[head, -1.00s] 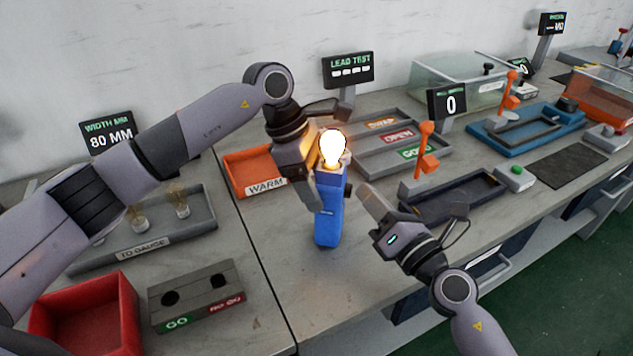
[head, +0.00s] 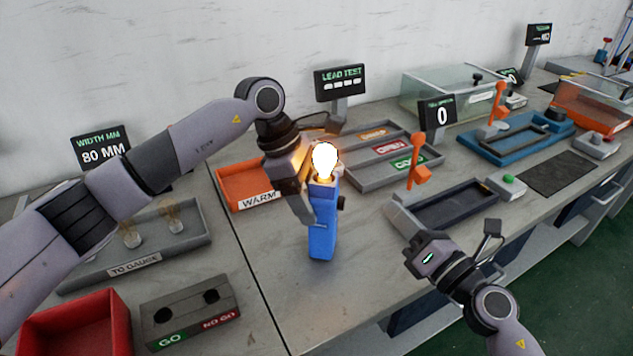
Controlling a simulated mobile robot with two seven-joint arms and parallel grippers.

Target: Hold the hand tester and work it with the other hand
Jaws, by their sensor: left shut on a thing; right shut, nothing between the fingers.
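The hand tester (head: 322,232) is a blue upright body with a brightly glowing bulb (head: 325,160) at its top. A small dark knob (head: 341,203) shows on its right side. My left gripper (head: 308,195) is shut on the tester from the left; the fingers partly cover its upper body. My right gripper (head: 412,245) is shut and empty, to the right of the tester and apart from it. Its fingertips are hard to make out from this angle.
An orange WARM tray (head: 228,180) stands behind the tester. Behind and right are a sorting tray with OPEN and GOOD labels (head: 437,167) and a dark tray (head: 450,208) with an orange lever (head: 416,165). A red bin (head: 40,325) and GO/NO GO block (head: 190,312) are front left.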

